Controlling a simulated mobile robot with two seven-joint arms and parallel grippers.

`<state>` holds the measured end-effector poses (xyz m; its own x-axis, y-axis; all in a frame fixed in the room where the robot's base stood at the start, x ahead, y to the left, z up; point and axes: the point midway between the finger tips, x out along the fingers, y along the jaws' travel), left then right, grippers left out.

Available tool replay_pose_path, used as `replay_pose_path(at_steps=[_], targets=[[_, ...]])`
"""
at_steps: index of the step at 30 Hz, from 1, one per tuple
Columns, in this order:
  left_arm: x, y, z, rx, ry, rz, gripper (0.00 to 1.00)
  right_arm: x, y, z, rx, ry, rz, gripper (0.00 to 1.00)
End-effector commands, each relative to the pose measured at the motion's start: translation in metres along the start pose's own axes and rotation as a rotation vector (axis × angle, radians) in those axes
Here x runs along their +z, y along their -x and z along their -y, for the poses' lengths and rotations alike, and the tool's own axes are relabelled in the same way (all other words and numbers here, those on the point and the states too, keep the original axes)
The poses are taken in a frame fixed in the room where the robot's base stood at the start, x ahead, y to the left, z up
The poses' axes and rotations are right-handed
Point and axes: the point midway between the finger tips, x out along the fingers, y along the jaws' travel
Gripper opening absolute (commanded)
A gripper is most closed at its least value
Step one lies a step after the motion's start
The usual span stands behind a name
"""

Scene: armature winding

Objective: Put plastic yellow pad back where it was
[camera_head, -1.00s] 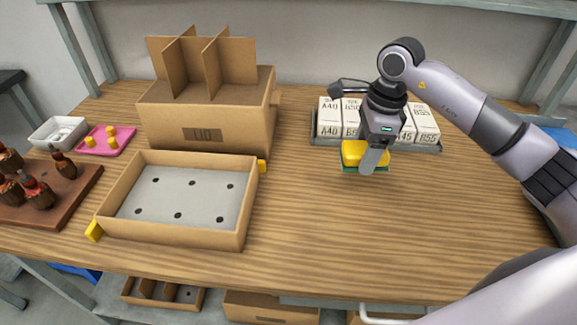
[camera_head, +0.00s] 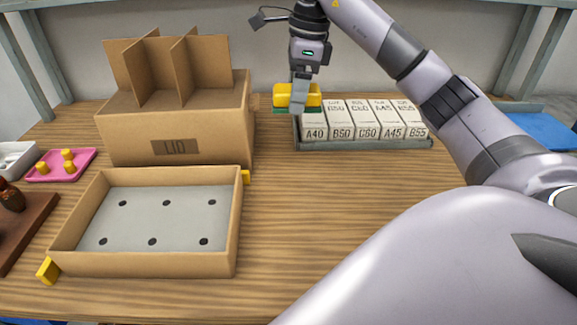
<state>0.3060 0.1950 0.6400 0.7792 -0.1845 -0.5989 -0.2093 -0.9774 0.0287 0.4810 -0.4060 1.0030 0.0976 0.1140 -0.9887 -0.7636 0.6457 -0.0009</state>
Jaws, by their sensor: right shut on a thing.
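The yellow pad (camera_head: 312,94) is a yellow block with a green layer at its bottom edge. My right gripper (camera_head: 300,100) is shut on it, with a finger in front of its face. The pad is in front of the left end of the row of white boxes, and it seems to be held above the table; the exact height is hard to tell. My left gripper is not in view.
White labelled boxes (camera_head: 366,122) stand in a grey tray (camera_head: 375,145). A cardboard box (camera_head: 180,115) with dividers stands behind an open cardboard tray (camera_head: 140,262) with holes. A pink tray (camera_head: 38,178) is left. The middle tabletop (camera_head: 290,200) is clear.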

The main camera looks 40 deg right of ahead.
Motion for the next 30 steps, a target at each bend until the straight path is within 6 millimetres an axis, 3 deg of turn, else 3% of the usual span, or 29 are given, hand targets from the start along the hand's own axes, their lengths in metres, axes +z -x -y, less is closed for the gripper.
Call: replay_pose_path(at_steps=[1, 12, 20, 30], targets=[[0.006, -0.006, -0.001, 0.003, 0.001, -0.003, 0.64, -0.002, -0.021, -0.001, 0.005, 0.002, -0.002, 0.37], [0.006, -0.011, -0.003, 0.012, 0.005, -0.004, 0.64, -0.016, -0.105, -0.001, 0.002, 0.001, -0.002, 0.37], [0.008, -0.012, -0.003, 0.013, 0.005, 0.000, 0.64, -0.019, -0.126, 0.000, -0.001, 0.002, 0.000, 0.37], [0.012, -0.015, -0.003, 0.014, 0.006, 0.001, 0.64, -0.024, -0.166, -0.001, 0.000, 0.002, 0.001, 0.37]])
